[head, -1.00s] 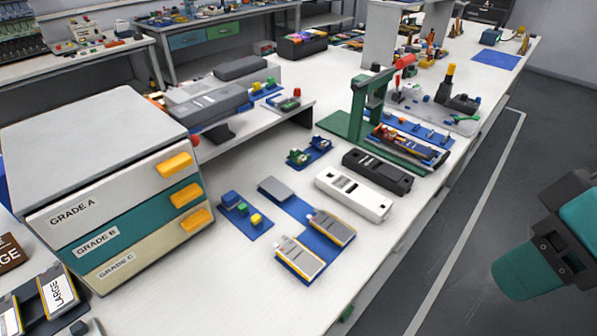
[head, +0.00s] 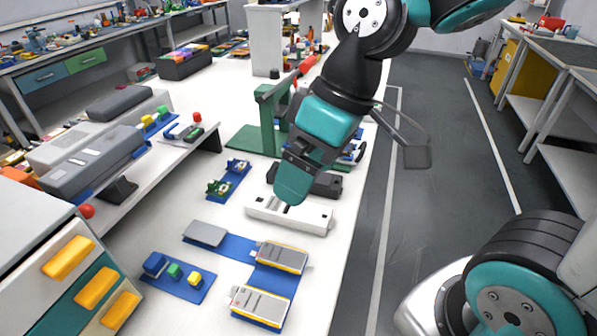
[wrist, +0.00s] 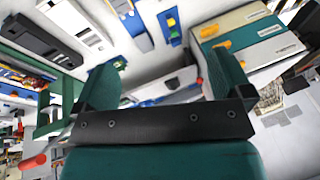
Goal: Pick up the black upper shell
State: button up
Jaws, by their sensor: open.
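The black upper shell (head: 326,186) lies on the white bench, just behind the white shell (head: 287,214). My gripper (head: 292,190) hangs in front of it in the head view and hides part of it. In the wrist view the black shell (wrist: 30,40) is at the upper left, outside the fingers, with the white shell (wrist: 75,22) beside it. My gripper (wrist: 165,80) shows two green fingers spread wide with nothing held between them. I cannot tell its exact height above the shells.
A green press (head: 262,120) with a red handle stands behind the shells. Pouch cells (head: 262,304) lie on a blue mat at the front. A drawer cabinet (head: 50,230) is at the left. The bench's right edge drops to the floor.

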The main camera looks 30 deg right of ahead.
jog(key=w+d+f+t+b, duration=0.1)
jog(key=w+d+f+b, duration=0.3)
jog(key=w+d, duration=0.6)
jog(key=n+t+h, duration=0.1)
jog(key=n+t, duration=0.1)
send_near(320, 177)
jog(key=x, duration=0.4)
jog(key=shift+w+f, duration=0.1)
jog(key=shift+f, duration=0.2)
jog(key=shift+p+x, duration=0.35)
jog(key=shift+x, duration=2.55)
jog(key=shift+a, duration=0.1)
jog(key=c, duration=1)
jog(key=shift+r, duration=0.1)
notch_tip(320, 177, up, 20)
jog(key=shift+f, duration=0.1)
